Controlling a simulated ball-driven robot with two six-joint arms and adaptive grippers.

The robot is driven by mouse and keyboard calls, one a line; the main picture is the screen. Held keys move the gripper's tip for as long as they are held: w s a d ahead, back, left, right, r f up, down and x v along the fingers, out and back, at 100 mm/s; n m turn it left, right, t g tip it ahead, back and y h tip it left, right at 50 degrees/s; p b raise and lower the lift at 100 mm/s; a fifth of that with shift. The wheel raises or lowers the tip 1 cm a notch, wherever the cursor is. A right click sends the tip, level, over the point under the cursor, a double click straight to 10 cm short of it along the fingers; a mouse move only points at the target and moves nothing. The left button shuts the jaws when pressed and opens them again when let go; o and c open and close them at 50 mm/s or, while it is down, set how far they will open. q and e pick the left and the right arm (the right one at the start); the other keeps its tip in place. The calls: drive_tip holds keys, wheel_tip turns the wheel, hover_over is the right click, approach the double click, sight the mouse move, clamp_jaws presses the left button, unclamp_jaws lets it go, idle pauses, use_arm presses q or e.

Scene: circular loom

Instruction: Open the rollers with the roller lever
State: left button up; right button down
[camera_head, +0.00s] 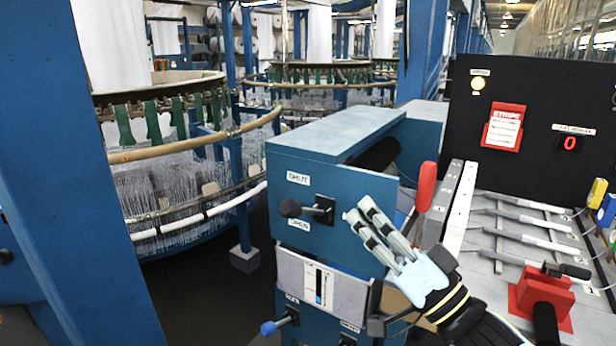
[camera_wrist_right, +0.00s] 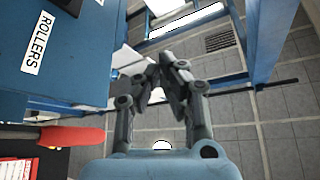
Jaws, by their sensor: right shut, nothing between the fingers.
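The roller lever (camera_head: 290,208) is a short black handle on a square black mount, on the front of a blue cabinet (camera_head: 285,238). It points left, roughly level, between a "SHUT" label (camera_head: 298,178) above and another label (camera_head: 299,226) below that is hard to read. My right gripper (camera_head: 357,211) is just right of the lever mount, apart from the handle as far as I can tell. In the wrist view its fingers (camera_wrist_right: 166,72) are drawn together with nothing between them. A "ROLLERS" label (camera_wrist_right: 36,43) shows there on the blue panel. My left gripper is out of view.
A blue-knobbed lever (camera_head: 269,328) sits low on the cabinet. A red handle (camera_head: 426,186) stands right of my right gripper; it also shows in the wrist view (camera_wrist_right: 72,135). The circular loom (camera_head: 200,145) is at the left, with open floor before it. A blue post (camera_head: 70,150) stands far left.

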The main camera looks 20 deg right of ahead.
drive_tip(key=r+p, duration=0.2)
drive_tip(key=p, duration=0.1)
hover_over(305, 210)
drive_tip(key=s+d, duration=0.1)
drive_tip(key=s, duration=0.1)
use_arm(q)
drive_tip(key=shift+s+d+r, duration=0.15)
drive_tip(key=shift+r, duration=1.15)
use_arm(e)
drive_tip(key=shift+s+a+f, duration=0.3)
drive_tip(key=shift+f, duration=0.35)
use_arm(q)
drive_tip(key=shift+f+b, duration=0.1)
drive_tip(key=shift+b, duration=0.2)
